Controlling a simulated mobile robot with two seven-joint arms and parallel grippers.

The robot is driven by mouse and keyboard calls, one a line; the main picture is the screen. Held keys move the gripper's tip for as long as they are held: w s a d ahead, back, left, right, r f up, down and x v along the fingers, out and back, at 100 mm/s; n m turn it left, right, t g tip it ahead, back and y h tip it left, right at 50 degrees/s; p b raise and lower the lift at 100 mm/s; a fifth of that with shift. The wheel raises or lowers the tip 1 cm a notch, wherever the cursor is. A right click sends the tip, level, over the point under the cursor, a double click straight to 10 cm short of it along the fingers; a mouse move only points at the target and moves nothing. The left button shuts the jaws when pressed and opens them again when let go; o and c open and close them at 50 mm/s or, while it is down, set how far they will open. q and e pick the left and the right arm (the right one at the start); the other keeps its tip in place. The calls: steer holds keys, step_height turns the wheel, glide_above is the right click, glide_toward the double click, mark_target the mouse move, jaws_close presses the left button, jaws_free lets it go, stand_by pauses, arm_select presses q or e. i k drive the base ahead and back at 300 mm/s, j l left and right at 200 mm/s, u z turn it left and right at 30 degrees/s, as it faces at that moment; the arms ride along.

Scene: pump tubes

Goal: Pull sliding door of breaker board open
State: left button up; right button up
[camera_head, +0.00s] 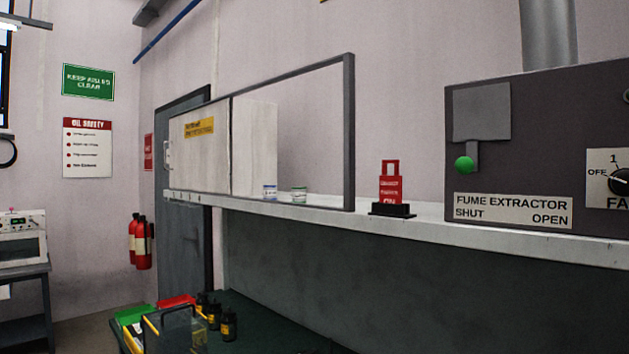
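A wide dark-framed cabinet (349,130) stands on a white ledge left of centre; it may be the breaker board, but its label is too small to read. A pale sliding panel (205,160) covers its left part and bears a yellow label (199,127). A slim light handle (167,153) shows at the panel's left edge. The right part shows a pale upright panel (262,148) and the wall behind; I cannot tell whether clear glass covers it. Neither of my grippers is in view.
Two small tins (270,192) (299,194) stand at the cabinet's bottom edge. A red tagged device (390,188) sits on the ledge (440,224). A fume extractor box (590,130) is at right. Below, a dark green table (262,325) holds trays and several dark bottles (229,324).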

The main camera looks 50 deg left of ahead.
mark_target(199, 140)
steer(key=k+j, duration=0.5)
steer(key=j, duration=0.25)
steer(key=k+j, duration=0.2)
steer(key=j, duration=0.15)
steer(key=k+j, duration=0.1)
steer(key=j, duration=0.3)
steer(key=k+j, duration=0.1)
steer(key=j, duration=2.05)
steer(key=k+j, duration=0.15)
steer(key=j, duration=1.6)
